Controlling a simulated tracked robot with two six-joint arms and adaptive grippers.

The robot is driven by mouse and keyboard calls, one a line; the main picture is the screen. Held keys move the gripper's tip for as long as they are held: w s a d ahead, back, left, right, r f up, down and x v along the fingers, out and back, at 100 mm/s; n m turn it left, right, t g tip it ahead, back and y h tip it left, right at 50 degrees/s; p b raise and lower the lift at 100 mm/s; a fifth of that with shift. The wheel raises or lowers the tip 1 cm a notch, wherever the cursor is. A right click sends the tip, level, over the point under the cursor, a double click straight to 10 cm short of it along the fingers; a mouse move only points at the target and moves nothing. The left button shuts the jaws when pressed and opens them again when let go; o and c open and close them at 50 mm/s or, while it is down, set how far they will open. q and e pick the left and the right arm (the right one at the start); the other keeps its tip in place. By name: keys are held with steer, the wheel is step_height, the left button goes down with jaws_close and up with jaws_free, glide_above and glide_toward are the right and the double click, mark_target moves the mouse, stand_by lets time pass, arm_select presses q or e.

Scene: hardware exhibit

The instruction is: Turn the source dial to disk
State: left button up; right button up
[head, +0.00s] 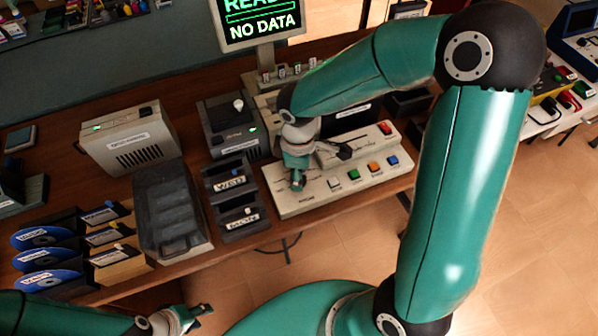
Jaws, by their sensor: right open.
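The control console (290,204) is a beige panel with white, green, orange and blue buttons along its front and a red switch at the back right. My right gripper (318,168) is open over the console's left part, one finger pointing down at the panel and the other out to the right. The source dial cannot be made out; the gripper covers that part of the panel. I cannot tell whether the gripper touches anything there. My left gripper (197,312) is low at the bottom left, in front of the table edge; its opening is unclear.
A monitor (258,20) reading "NO DATA" stands behind the console. Left of it are dark label trays (235,195), a grey drive unit (232,127), a beige box (130,138) and blue discs (45,258) in holders.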

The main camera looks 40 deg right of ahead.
steer(key=shift+c, duration=0.3)
jaws_close()
steer(key=shift+f, duration=0.1)
steer(key=shift+f+m+b, duration=0.1)
steer(key=shift+m+b, duration=1.1)
steer(key=shift+m, duration=0.2)
steer(key=m+b, duration=0.3)
steer(key=m, duration=0.1)
steer(key=m+b, duration=0.2)
steer(key=m, duration=0.2)
steer(key=shift+m, duration=0.4)
steer(key=m+b, duration=0.1)
steer(key=m, duration=0.3)
steer(key=shift+r+b, duration=0.2)
steer(key=shift+b, duration=0.15)
steer(key=shift+m, duration=0.3)
